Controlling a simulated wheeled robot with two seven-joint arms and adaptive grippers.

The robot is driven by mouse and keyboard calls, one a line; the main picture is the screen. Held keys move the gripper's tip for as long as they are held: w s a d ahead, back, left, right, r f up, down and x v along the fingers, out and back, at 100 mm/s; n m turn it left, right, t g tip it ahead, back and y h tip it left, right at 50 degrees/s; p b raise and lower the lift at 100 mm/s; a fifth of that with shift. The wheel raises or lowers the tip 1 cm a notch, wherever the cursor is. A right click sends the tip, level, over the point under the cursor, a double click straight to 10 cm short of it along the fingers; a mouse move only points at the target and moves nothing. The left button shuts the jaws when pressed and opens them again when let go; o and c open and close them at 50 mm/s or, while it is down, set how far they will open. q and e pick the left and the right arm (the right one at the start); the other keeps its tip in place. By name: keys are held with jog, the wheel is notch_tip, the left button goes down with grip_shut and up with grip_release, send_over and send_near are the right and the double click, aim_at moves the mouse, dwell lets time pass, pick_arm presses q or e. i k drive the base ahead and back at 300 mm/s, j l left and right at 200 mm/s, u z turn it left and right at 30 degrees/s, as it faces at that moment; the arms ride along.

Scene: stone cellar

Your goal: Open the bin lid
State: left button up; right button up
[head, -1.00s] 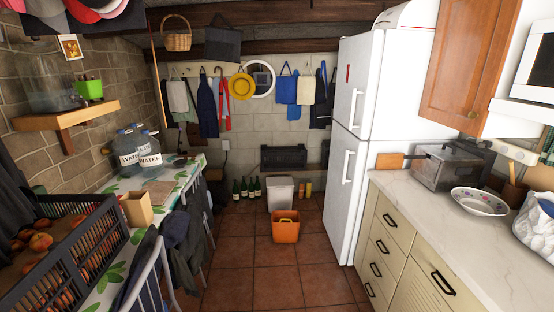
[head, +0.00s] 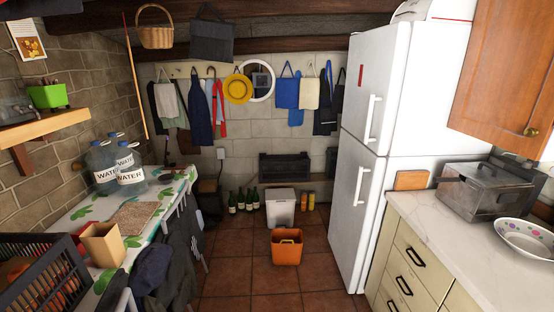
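A white bin (head: 281,207) stands on the floor at the far end of the room, near the back wall. Its top looks closed by a pale lid (head: 281,193), though it is small at this distance. An orange open-topped bucket (head: 287,247) with handles stands on the floor in front of it and hides part of its lower front. Neither of my grippers shows in the head view.
A tiled floor aisle (head: 277,282) runs between the cloth-covered table (head: 75,221) with chairs on the left and the fridge (head: 372,150) and counter (head: 438,222) on the right. Green bottles (head: 241,196) stand left of the bin, orange containers (head: 308,201) right of it.

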aim_at(279, 195)
jog(key=i, duration=0.8)
jog(key=i+z, duration=0.2)
jog(key=i, duration=0.2)
jog(key=i+j+z, duration=0.2)
jog(key=i, duration=0.2)
jog(key=i+j+z, duration=0.35)
jog(key=i, duration=0.15)
jog(key=i+j+z, duration=0.35)
jog(key=i, duration=0.15)
jog(key=l, duration=0.1)
